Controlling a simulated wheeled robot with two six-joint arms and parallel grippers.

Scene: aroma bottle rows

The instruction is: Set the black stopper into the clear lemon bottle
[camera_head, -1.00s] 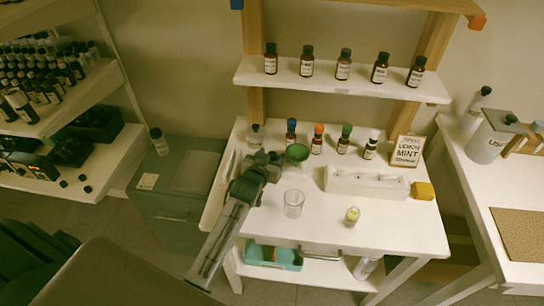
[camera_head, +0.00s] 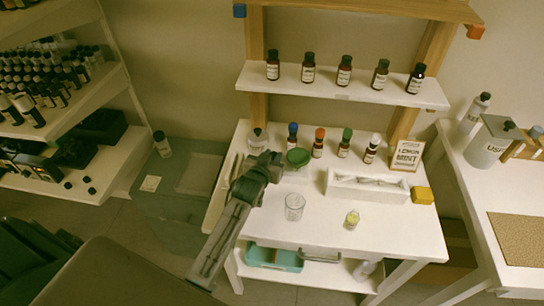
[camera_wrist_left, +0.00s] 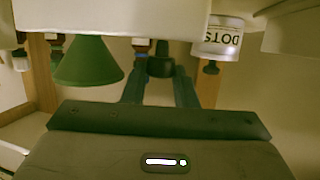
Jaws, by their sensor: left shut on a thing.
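My left gripper (camera_head: 268,160) is over the back left of the white table (camera_head: 270,222). In the left wrist view, the gripper (camera_wrist_left: 160,88) is shut on a small black piece, which looks like the black stopper (camera_wrist_left: 160,62). In the head view the gripper hides it. The small clear bottle with yellow contents (camera_head: 352,219), which seems to be the lemon bottle, stands upright at the table's front, right of and apart from the gripper. Its mouth is too small to judge. My right gripper is not in view.
A green funnel (camera_head: 298,157) is close beside the gripper. A labelled bottle (camera_head: 257,141) stands behind it. A clear beaker (camera_head: 294,207), white tray (camera_head: 342,190), yellow block (camera_head: 423,195) and LEMON MINT sign (camera_head: 407,155) are on the table. Several capped bottles line the back.

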